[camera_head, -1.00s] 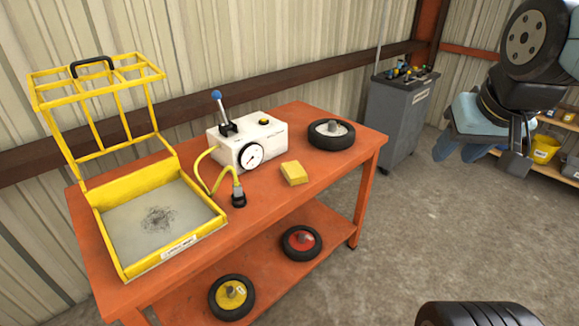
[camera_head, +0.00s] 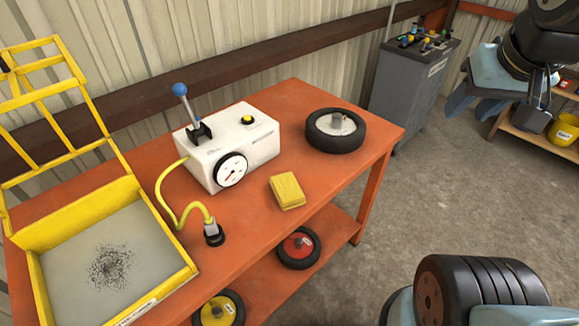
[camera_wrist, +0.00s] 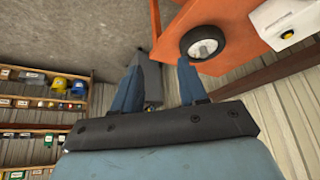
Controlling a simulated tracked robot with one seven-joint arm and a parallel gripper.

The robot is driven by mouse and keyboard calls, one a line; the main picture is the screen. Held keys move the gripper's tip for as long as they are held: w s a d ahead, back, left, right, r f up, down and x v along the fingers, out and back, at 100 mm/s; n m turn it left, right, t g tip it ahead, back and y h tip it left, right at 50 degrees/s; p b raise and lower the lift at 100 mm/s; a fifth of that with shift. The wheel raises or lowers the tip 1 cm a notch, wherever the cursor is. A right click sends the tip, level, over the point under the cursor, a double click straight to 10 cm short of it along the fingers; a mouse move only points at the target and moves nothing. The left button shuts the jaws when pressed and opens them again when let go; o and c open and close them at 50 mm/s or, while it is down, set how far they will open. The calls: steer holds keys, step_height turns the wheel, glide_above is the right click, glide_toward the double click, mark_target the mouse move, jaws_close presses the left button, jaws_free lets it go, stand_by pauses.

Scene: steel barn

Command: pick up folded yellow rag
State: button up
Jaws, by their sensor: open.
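The folded yellow rag (camera_head: 287,191) lies flat on the orange table (camera_head: 262,229), near its front edge, in the head view. It is right of the white box with the gauge and in front of the black wheel. My gripper (camera_head: 470,108) is up at the right, beyond the table's right end and well apart from the rag. In the wrist view my gripper (camera_wrist: 158,80) shows two blue fingers spread apart with nothing between them. The rag does not show in the wrist view.
On the table are a white gauge box (camera_head: 254,150) with an upright lever, a black wheel (camera_head: 336,131) and a yellow caged tray (camera_head: 172,245). A yellow hose loops left of the rag. A grey cabinet (camera_head: 405,88) stands behind. Bare floor lies right of the table.

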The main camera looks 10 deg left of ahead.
mark_target(287, 186)
steer(key=shift+w, duration=0.1)
